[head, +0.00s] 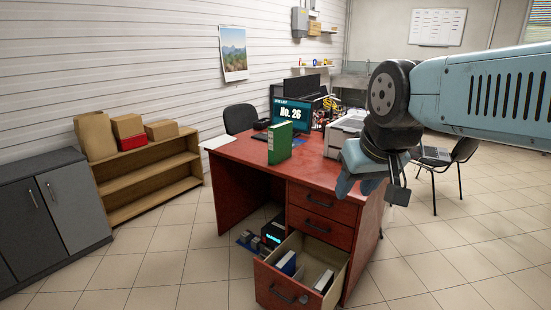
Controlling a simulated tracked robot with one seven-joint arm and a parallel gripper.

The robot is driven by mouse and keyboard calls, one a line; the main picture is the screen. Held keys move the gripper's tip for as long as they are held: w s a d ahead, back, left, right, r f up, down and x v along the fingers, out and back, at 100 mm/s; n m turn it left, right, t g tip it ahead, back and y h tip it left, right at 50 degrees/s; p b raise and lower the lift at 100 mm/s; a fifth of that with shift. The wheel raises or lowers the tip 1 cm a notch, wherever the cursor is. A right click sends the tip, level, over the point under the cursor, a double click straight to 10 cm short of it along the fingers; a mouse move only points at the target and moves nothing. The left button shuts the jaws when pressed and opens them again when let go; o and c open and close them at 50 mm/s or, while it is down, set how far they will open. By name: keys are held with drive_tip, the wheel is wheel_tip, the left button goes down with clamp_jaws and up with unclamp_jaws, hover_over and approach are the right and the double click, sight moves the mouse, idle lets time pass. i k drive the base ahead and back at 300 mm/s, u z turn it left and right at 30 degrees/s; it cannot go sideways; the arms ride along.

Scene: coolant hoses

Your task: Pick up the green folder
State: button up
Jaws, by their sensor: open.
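The green folder (280,143) stands upright on the red desk (238,153), near the middle of its top and in front of the monitor. A pale label shows on its spine. My gripper (362,188) hangs at the end of my blue arm, to the right of the folder and apart from it. It points down over the right part of the desk in the picture. The jaws are open, and I see nothing between them. My wrist hides part of the desk's right side.
The desk's bottom drawer (282,287) is pulled out, with folders inside. A low wooden shelf (150,178) with boxes stands at left. The tiled floor in front is mostly clear.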

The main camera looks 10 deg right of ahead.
sight(280, 135)
drive_tip(key=z, duration=1.35)
drive_tip(key=i, duration=0.1)
drive_tip(key=u, duration=2.95)
drive_tip(key=i, duration=4.7)
drive_tip(key=z, duration=0.05)
